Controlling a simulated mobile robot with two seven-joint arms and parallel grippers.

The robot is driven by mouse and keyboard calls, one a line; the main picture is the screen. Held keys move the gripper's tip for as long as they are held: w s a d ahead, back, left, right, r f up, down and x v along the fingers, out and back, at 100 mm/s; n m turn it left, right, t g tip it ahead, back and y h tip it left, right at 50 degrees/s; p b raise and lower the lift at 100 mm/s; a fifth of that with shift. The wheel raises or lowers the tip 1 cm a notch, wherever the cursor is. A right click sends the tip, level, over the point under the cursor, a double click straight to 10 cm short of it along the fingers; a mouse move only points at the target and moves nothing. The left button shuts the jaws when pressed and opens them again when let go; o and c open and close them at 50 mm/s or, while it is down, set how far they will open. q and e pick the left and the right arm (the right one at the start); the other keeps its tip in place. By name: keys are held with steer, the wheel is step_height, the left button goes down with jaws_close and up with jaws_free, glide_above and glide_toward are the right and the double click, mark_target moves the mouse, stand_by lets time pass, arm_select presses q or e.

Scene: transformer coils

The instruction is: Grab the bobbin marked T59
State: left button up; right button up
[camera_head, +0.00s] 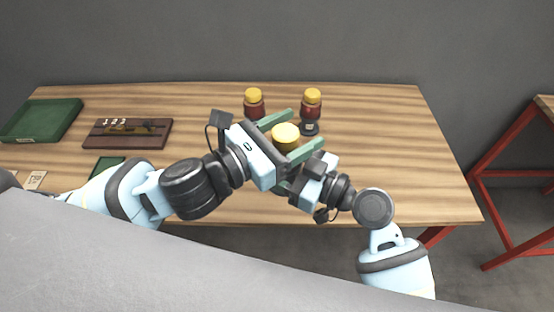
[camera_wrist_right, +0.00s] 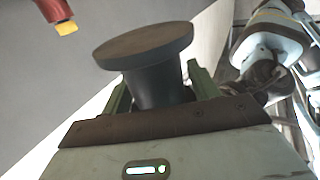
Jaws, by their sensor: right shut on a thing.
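A yellow-topped bobbin (camera_head: 285,134) shows between the spread green fingers of my left gripper (camera_head: 290,137), with gaps on both sides. My right gripper (camera_head: 283,187) comes in from the right, below the left gripper, which partly hides it. In the right wrist view my right gripper (camera_wrist_right: 158,98) is shut on a dark, spool-shaped bobbin (camera_wrist_right: 150,55) with a wide round flange. I cannot tell whether this is the yellow-topped one. Two red bobbins with yellow tops stand behind, left (camera_head: 254,104) and right (camera_head: 311,102). No marking T59 is legible.
A dark labelled stand (camera_head: 309,128) is under the right red bobbin. A brown board marked 1 2 3 (camera_head: 100,140) and a green tray (camera_head: 42,121) lie on the left of the wooden table (camera_head: 400,150). The table's right side is clear.

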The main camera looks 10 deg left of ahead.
arm_select(q)
steer(key=shift+r, duration=0.1)
arm_select(e)
steer(key=shift+r, duration=0.1)
arm_select(q)
steer(key=shift+r, duration=2.5)
steer(key=shift+d+r, duration=0.1)
steer(key=shift+r, duration=2.2)
steer(key=shift+r, duration=0.1)
